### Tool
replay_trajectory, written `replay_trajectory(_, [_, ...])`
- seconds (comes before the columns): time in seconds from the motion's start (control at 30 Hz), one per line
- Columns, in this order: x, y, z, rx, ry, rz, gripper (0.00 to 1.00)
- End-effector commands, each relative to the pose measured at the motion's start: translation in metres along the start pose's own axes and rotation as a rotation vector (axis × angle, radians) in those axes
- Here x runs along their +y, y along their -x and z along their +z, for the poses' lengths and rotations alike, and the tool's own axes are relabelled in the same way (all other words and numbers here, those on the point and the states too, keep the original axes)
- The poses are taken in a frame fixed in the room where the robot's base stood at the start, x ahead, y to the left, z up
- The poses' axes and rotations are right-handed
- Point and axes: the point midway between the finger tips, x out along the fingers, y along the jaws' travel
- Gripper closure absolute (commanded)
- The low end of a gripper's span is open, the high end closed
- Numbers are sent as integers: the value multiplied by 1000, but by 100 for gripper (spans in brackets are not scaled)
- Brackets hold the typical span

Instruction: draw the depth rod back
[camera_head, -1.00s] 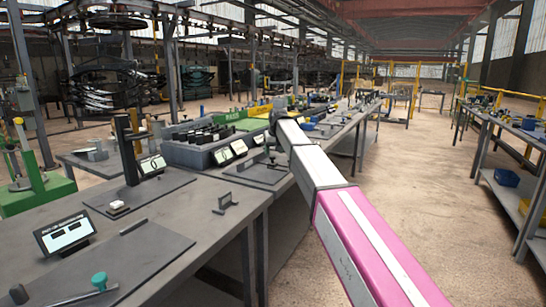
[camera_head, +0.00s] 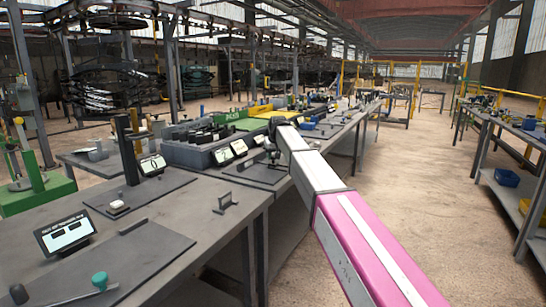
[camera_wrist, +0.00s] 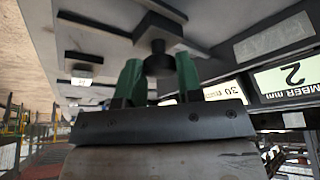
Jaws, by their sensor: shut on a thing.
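In the wrist view, the depth rod shows as a dark round knob on a short stem (camera_wrist: 158,47) standing out from a dark block (camera_wrist: 158,28). My gripper (camera_wrist: 158,65) has its two green fingers on either side of the knob and is shut on it. In the head view, my arm reaches to a grey plate (camera_head: 238,176) on the long bench, and its dark end is beside the small displays. The rod itself is too small to make out there.
Lit displays (camera_wrist: 291,76) stand close to my gripper; one reads 2. A grey bin of dark parts (camera_head: 190,150) stands left of my arm. A small upright bracket (camera_head: 225,203) stands on the near bench. The aisle floor (camera_head: 420,180) at right is clear.

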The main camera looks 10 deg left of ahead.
Motion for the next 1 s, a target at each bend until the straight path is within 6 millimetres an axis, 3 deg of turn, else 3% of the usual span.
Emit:
replay_trajectory(0.3, [41,17,41,0,-1,1,100])
replay_trajectory(0.63, [49,19,46,-4,0,3,100])
replay_trajectory(0.67, [49,19,46,-4,0,4,63])
replay_trajectory(0.73, [49,19,46,-3,0,4,42])
replay_trajectory(1.0, [48,19,44,-1,0,1,42])
